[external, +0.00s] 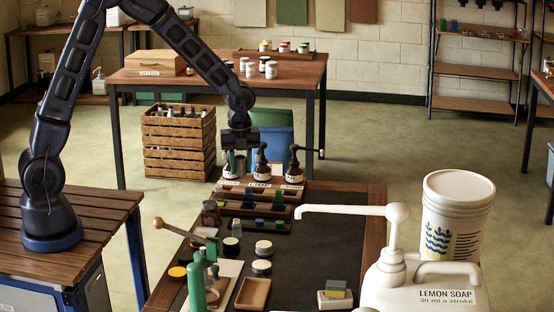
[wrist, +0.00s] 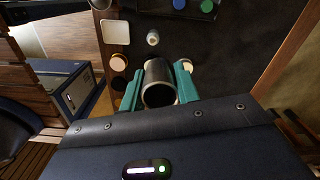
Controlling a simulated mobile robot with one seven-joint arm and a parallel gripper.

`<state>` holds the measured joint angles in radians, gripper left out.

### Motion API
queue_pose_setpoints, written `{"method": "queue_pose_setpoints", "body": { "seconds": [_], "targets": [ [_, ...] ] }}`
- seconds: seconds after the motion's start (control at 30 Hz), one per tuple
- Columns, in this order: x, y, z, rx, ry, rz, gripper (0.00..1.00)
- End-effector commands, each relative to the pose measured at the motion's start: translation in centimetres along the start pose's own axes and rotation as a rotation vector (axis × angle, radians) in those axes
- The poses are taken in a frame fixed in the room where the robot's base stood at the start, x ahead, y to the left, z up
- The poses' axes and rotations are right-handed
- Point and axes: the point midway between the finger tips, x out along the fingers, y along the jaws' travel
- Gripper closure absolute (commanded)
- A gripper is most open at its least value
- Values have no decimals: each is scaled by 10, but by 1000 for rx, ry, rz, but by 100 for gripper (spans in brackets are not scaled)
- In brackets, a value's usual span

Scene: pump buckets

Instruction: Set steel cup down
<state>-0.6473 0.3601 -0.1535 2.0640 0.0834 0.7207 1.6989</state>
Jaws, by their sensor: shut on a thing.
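The steel cup (wrist: 158,72) is between the two teal fingers of my gripper (wrist: 160,84) in the wrist view. The fingers press on its opposite sides, and its round rim faces the camera. In the external view my gripper (external: 239,162) points down above the far part of the dark-topped table (external: 310,240), beside the pump bottles. The cup is too small and covered there to make out clearly. I cannot tell whether its base touches anything.
Brown pump bottles (external: 262,165) stand in a labelled wooden rack close to my gripper. A large lemon soap jug (external: 425,292) and white bucket (external: 458,215) stand right. The table's middle right is clear.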

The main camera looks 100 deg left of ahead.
Motion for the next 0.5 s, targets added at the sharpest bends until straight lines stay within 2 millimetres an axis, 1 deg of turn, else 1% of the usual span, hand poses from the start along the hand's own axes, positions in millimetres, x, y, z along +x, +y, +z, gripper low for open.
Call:
{"method": "queue_pose_setpoints", "body": {
  "seconds": [0.03,0.1,0.2,0.33,0.4,0.5],
  "targets": [
    [-2,19,7,-69,-1,-1,91],
    [-2,43,14,-167,-1,-1,91],
    [-3,72,21,-289,-1,-2,91],
    [-2,99,27,-403,-2,-4,91],
    [-1,108,28,-441,-1,-4,91],
    [3,114,29,-469,-1,-4,91]
  ]
}}
